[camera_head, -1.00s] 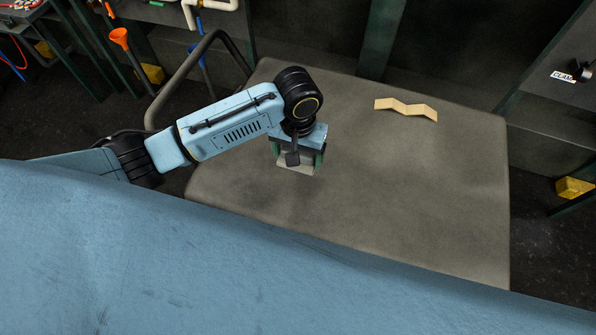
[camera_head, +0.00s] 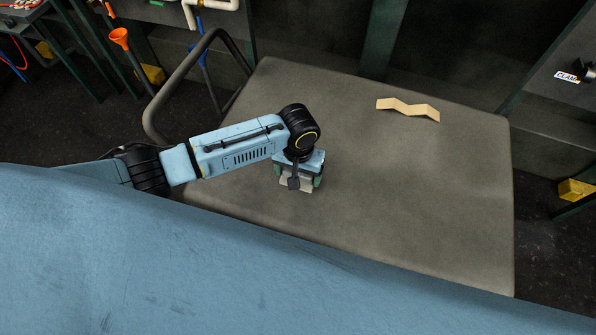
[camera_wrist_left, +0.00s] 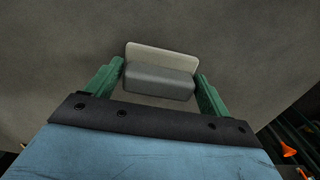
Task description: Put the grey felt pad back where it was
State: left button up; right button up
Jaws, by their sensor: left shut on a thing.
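My left gripper (camera_head: 298,184) is over the near left part of the table, pointing down. In the left wrist view its green fingers (camera_wrist_left: 160,72) are shut on the grey felt pad (camera_wrist_left: 158,82), which looks like a dark grey block. A paler flat strip (camera_wrist_left: 160,58) shows along the pad's far side; I cannot tell if it is part of the pad or a separate thing. In the head view the held thing is mostly hidden by the gripper. Whether it touches the table is unclear. My right gripper is not in view.
The grey-brown table (camera_head: 420,210) is mostly bare. A tan zigzag folded piece (camera_head: 408,109) stands near its far right edge. A dark curved rail (camera_head: 175,85) runs beside the table's left edge. An orange funnel (camera_head: 120,38) and yellow blocks are beyond the table.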

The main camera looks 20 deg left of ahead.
pick_arm(q)
jog(key=o, duration=0.8)
jog(key=shift+f, duration=0.15)
notch_tip(320, 180, up, 12)
jog(key=shift+r+p, duration=0.2)
jog(key=shift+p, duration=0.75)
